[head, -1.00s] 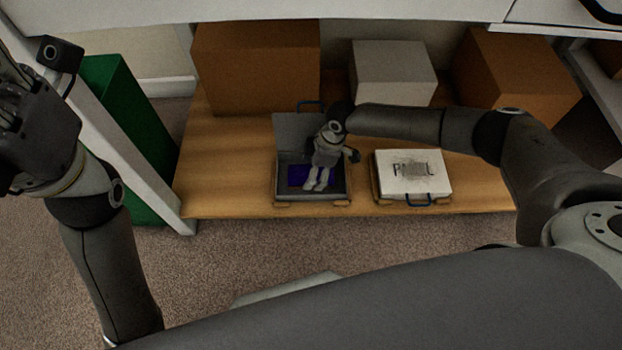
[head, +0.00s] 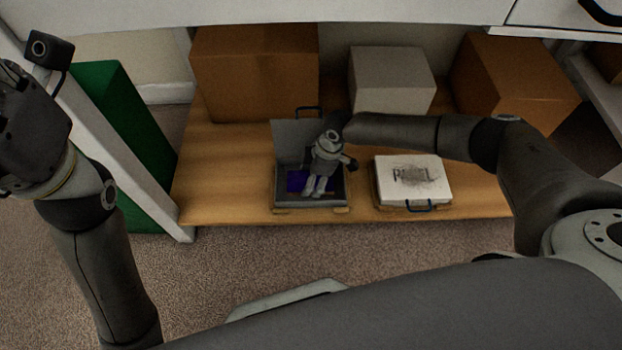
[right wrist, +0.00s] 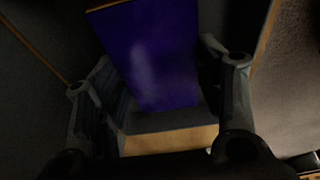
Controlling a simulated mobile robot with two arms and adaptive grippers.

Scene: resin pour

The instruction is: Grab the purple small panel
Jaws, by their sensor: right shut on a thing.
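The purple small panel (head: 295,180) is at the open grey case (head: 272,190) on the wooden shelf, partly covered by my right gripper in the head view. My right gripper (head: 319,189) reaches down into the case and is shut on the panel. In the right wrist view the purple panel (right wrist: 150,50) stands between the two fingers of my right gripper (right wrist: 158,88). Whether the panel is clear of the case floor I cannot tell. My left gripper (head: 12,135) is at the far left edge, away from the case, with its fingers mostly cut off.
A closed white-lidded case (head: 405,182) with dark smudged lettering lies right of the open one. Brown boxes (head: 255,75) (head: 510,75) and a white box (head: 392,80) stand behind. A green block (head: 125,135) and white post are at left. An upper surface overhangs the shelf.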

